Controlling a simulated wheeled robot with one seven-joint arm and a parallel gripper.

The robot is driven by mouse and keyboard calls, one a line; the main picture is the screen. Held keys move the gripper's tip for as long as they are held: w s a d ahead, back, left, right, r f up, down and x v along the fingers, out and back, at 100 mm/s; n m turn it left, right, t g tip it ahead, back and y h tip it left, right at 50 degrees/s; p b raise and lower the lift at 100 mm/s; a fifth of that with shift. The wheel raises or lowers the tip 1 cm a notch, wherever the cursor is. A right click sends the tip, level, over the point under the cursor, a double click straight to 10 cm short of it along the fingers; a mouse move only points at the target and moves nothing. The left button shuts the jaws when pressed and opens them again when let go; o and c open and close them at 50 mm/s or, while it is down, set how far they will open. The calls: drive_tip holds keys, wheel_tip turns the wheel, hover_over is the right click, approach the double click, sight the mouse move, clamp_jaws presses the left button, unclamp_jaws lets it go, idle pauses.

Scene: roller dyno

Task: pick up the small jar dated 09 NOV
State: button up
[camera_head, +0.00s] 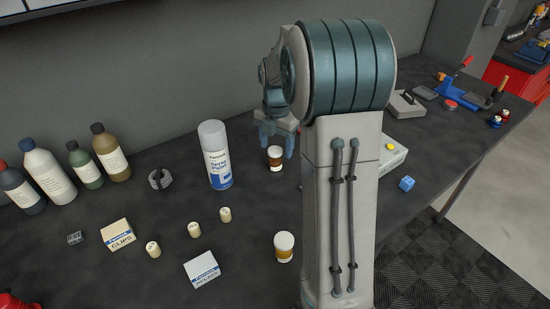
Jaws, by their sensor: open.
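My gripper (277,143) points down with its blue fingers apart. It is empty as far as I can see. A small amber jar with a white lid and pale label (275,158) appears just below the fingertips; whether they are level with it or above it I cannot tell. A second, similar small jar (284,247) stands nearer, left of my arm. Three small cream cylinders (194,229) stand further left. No date is readable on any of these, so I cannot tell which is 09 NOV. My arm hides part of the table.
A tall spray paint can (215,155) stands left of my gripper. Several bottles (48,173) line the left back. A clips box (118,235) and another white box (202,270) lie in front.

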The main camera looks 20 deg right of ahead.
sight(275, 150)
drive_tip(key=shift+w+f+p, duration=0.15)
drive_tip(key=shift+f+p, duration=0.3)
drive_tip(key=shift+f, duration=2.2)
drive_tip(key=c, duration=1.1)
